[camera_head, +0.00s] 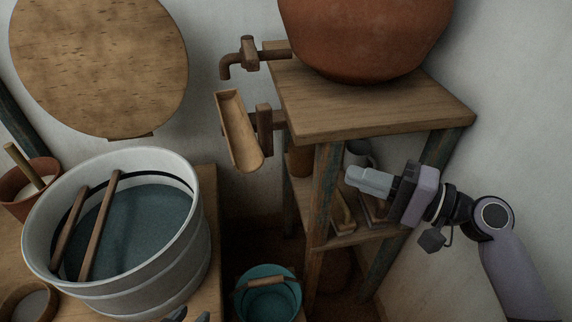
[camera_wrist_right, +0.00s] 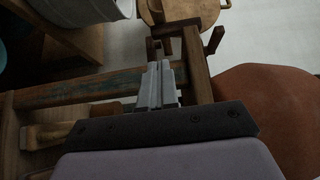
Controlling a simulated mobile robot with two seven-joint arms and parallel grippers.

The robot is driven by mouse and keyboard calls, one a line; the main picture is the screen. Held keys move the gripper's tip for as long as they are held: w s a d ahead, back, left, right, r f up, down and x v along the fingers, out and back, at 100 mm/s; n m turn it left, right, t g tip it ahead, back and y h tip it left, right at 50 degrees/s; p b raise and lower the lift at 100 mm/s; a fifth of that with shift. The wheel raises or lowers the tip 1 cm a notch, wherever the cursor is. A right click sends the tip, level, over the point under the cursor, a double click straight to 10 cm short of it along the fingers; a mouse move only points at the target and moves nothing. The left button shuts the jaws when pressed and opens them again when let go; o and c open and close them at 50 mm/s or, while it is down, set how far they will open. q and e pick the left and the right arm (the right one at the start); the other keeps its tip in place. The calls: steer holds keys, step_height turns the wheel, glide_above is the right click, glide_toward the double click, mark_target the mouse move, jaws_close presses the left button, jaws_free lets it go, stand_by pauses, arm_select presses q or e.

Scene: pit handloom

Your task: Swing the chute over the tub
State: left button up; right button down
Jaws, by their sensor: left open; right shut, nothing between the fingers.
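The chute (camera_head: 240,132) is a tan wooden trough on a bracket at the left side of a wooden stand. It slopes down under the tap, and its lower end is over the gap right of the tub. The tub (camera_head: 163,277) is pale, holds dark blue liquid and has two wooden sticks across it; its side also shows in the right wrist view (camera_wrist_right: 85,10). My right gripper (camera_head: 350,178) is shut and empty, right of the chute beside the stand; its fingers show in the wrist view (camera_wrist_right: 155,70). My left gripper (camera_head: 189,316) is open, partly cut off at the bottom edge.
A wooden tap (camera_head: 245,55) sticks out above the chute. A large clay pot (camera_head: 365,35) stands on the stand's top (camera_head: 375,112). A teal bucket (camera_head: 268,292) is below. A round board (camera_head: 100,60) hangs behind the tub. Stand posts separate my right gripper from the chute.

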steer(key=shift+a, duration=0.1)
steer(key=s+a+p+x, duration=0.1)
steer(key=s+x, duration=0.1)
steer(key=x, duration=1)
steer(key=shift+a+p, duration=0.4)
